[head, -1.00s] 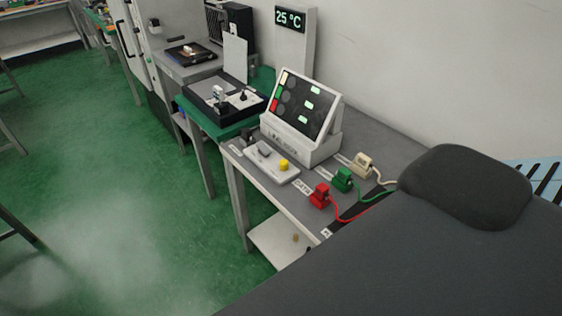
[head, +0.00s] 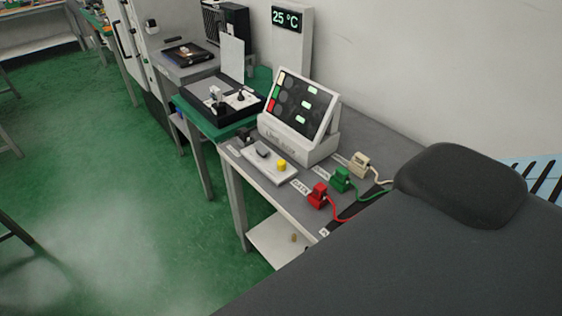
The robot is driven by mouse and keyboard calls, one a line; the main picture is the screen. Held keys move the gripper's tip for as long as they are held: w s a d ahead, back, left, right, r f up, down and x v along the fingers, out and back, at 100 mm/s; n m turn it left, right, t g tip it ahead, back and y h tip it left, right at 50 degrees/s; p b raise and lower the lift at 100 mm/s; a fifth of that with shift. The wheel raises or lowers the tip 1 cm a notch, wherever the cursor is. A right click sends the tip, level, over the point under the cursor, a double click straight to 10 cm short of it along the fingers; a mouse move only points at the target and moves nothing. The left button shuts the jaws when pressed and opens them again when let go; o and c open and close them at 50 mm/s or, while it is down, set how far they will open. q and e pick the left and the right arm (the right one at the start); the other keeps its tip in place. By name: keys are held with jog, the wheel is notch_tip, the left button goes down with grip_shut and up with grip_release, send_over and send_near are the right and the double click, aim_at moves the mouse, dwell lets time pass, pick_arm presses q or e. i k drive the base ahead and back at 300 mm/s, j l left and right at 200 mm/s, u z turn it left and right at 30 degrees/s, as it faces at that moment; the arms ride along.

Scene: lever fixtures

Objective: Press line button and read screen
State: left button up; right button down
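A slanted screen unit (head: 300,103) with a white frame and dark face stands on the grey table. Its face has white, green and red squares at the left and several pale lit labels; the text is too small to read. In front of it lies a white button panel (head: 262,170) with a yellow button (head: 281,165) and a grey part (head: 263,149). I cannot tell which one is the line button. Neither of my grippers is in view.
Red (head: 319,195), green (head: 342,179) and cream (head: 360,164) lever fixtures with cables sit at the table's right. A dark rounded body fills the lower right. A wall display (head: 287,19) reads 25 °C. Green floor (head: 110,170) is open at left.

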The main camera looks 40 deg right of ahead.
aim_at(281, 163)
jog(key=i+z, duration=0.1)
jog(key=z, duration=0.3)
jog(key=i+z, duration=0.1)
jog(key=z, duration=0.3)
jog(key=j+z, duration=0.1)
jog(key=z, duration=0.3)
jog(key=i+j+z, duration=0.1)
jog(key=z, duration=0.35)
jog(key=i+j+z, duration=0.2)
jog(key=j+z, duration=0.15)
jog(key=j, duration=0.15)
jog(key=i+j+z, duration=0.2)
jog(key=i+j, duration=0.1)
jog(key=j, duration=0.35)
jog(key=i+j+z, duration=0.1)
jog(key=j, duration=0.75)
jog(key=i, duration=0.1)
